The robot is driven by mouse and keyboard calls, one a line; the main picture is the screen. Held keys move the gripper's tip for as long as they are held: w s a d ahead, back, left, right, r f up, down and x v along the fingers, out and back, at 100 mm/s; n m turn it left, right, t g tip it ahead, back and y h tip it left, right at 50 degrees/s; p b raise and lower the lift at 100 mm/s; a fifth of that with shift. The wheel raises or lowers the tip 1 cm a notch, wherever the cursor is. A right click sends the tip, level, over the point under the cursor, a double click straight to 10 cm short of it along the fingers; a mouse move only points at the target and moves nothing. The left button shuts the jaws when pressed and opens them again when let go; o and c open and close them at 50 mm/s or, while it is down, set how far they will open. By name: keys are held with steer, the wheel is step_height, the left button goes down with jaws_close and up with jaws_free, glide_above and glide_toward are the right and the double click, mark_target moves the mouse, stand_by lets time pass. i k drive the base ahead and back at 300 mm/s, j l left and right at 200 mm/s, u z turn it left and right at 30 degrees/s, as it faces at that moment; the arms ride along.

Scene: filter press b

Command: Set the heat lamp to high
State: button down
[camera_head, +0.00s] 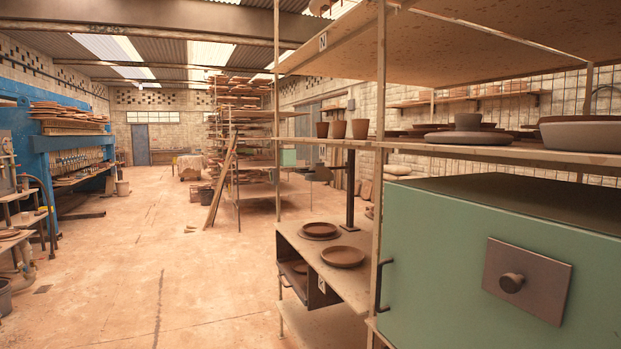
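No clearly recognisable heat lamp with a high setting shows. A dark upright post with a crossbar (350,188) stands on the low wooden bench unit, behind the rack; I cannot tell if it is part of the lamp. A round dark knob (512,283) sits on a square brown metal plate (550,290) on the front of a green cabinet (440,265) at the right. No setting marks are readable on the plate, and I cannot tell what the knob controls. My gripper is not in view.
A metal rack (378,120) with pots and plates fills the right side. The low bench (350,285) holds two brown dishes. A blue press (60,150) stands at the left. A leaning plank (220,180) rests by a loaded rack. The middle floor (160,260) is clear.

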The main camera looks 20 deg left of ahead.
mark_target(320, 173)
steer(key=i+j, duration=0.45)
steer(key=j, duration=0.15)
steer(key=i+j+z, duration=0.1)
steer(key=i+j, duration=0.4)
